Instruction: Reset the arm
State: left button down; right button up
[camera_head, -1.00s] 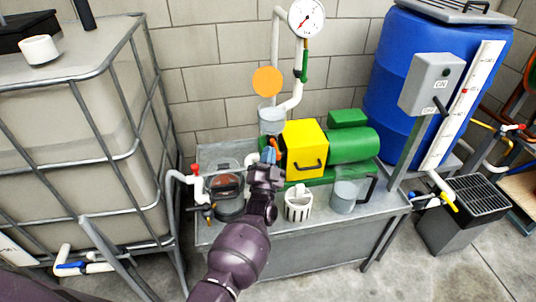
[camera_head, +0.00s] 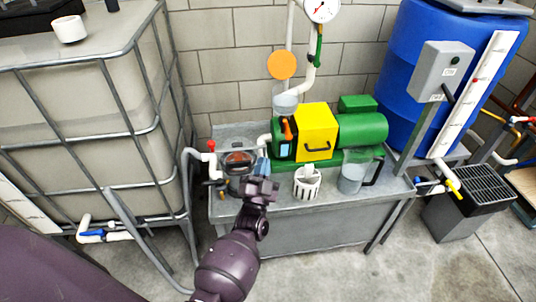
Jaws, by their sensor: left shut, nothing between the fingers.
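My left gripper (camera_head: 262,168) is at the end of a dark purple arm that rises from the bottom of the head view. Its fingers are shut and empty, over the left part of the grey metal bench (camera_head: 330,205). A round filter housing with a reddish inside (camera_head: 239,160) is just left of the fingers. A white slotted basket (camera_head: 307,182) stands to the right of the gripper. My right gripper is out of the view.
A green pump with a yellow box (camera_head: 316,132) stands behind the gripper, with a clear jug (camera_head: 353,172) to its right. A caged tank (camera_head: 90,130) stands left, a blue barrel (camera_head: 405,85) right. A red-handled valve (camera_head: 211,146) is near the gripper.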

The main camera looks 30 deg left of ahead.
pick_arm(q)
jog(key=shift+s+f, duration=0.1)
jog(key=shift+s, duration=0.5)
